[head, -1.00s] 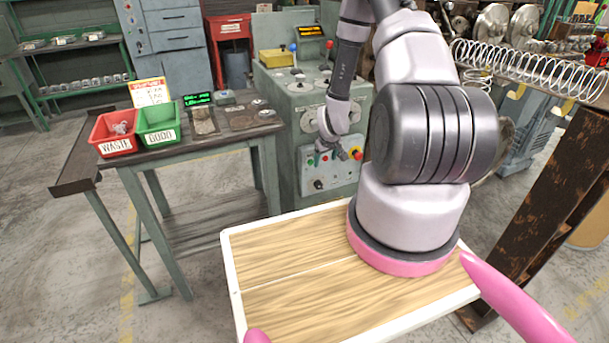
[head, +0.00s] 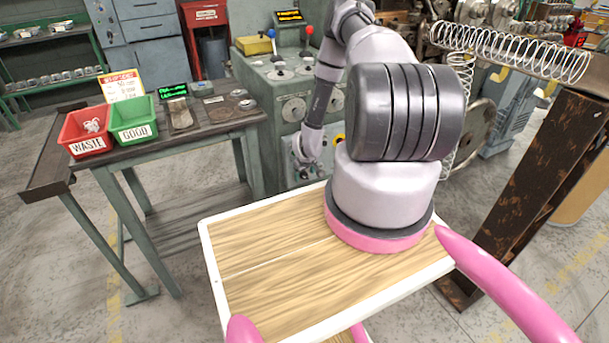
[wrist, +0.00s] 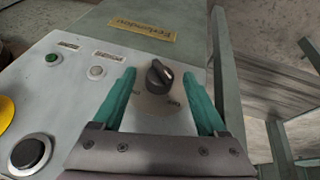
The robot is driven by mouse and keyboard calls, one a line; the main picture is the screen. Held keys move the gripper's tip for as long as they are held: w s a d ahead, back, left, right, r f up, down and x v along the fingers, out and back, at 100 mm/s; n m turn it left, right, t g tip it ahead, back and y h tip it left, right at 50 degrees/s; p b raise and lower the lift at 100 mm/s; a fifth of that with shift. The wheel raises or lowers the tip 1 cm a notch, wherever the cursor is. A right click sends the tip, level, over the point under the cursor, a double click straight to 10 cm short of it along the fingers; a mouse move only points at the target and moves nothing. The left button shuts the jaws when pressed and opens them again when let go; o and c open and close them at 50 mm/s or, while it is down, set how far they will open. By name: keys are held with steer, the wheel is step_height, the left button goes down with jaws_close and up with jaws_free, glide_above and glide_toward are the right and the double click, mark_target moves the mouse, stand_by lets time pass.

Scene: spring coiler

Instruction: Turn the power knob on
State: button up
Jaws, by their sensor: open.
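The power knob (wrist: 160,76) is a black rotary knob with a pale pointer mark, on a round plate on the grey control panel (wrist: 75,95). My gripper (wrist: 159,80) is open in the wrist view. Its two teal fingers stand on either side of the knob, with visible gaps, so I see no grip on it. In the head view my gripper (head: 305,170) is small, low at the front of the green-grey machine (head: 276,95), and it hides the knob there.
On the panel are a green button (wrist: 53,59), a white button (wrist: 96,72), a large black button (wrist: 30,154) and a yellow part at the left edge. A workbench (head: 190,135) with a red bin (head: 86,133) and a green bin (head: 133,122) stands left of the machine.

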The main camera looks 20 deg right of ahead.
steer(key=shift+f, duration=0.25)
jaws_close()
steer(key=shift+d, duration=0.1)
